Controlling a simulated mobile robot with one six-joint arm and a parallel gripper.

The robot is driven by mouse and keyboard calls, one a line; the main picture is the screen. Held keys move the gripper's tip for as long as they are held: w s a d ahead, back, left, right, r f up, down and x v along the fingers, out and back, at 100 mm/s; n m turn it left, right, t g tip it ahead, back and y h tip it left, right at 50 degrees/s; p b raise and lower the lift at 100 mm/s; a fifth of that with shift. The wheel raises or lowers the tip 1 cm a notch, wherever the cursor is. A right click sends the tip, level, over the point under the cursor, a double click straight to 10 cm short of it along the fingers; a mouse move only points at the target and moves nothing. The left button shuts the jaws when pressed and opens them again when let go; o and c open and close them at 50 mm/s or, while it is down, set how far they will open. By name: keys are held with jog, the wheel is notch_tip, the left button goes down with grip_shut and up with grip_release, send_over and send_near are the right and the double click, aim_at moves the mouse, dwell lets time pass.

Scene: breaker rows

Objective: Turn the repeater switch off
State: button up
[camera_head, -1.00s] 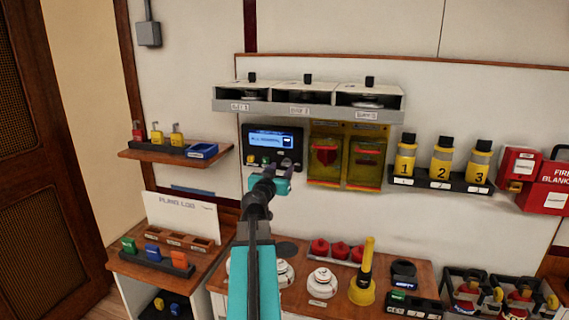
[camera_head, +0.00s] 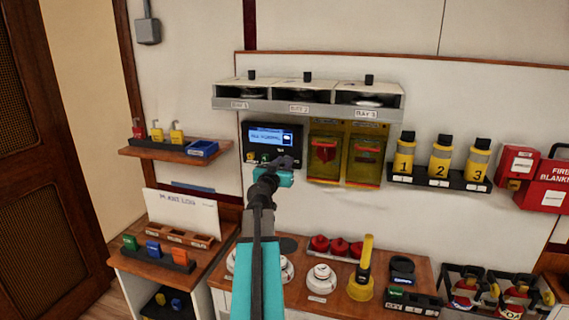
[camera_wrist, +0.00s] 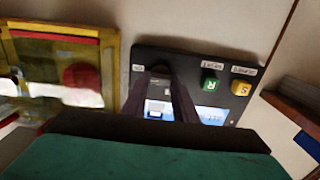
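The black repeater panel (camera_head: 250,130) hangs on the wall with a lit blue display (camera_head: 271,137). It also fills the middle of the wrist view (camera_wrist: 215,62), turned upside down. There it has a green button (camera_wrist: 210,86), a yellow button (camera_wrist: 241,88) and a small dark switch (camera_wrist: 160,71) beside a white label. My gripper (camera_head: 283,162) is at the panel's lower right. In the wrist view its two dark fingers (camera_wrist: 160,84) stand apart, with display showing between them and the switch at their tips. Contact and the switch's setting cannot be told.
Yellow-framed covers with red parts (camera_head: 345,155) hang just right of the panel. A grey three-bay shelf (camera_head: 300,106) juts out above. A small wooden shelf (camera_head: 175,152) is at left. A cabinet top below holds red domes and a yellow torch (camera_head: 363,275).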

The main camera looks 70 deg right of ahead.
jog(key=c, duration=0.4)
jog(key=shift+d, duration=0.15)
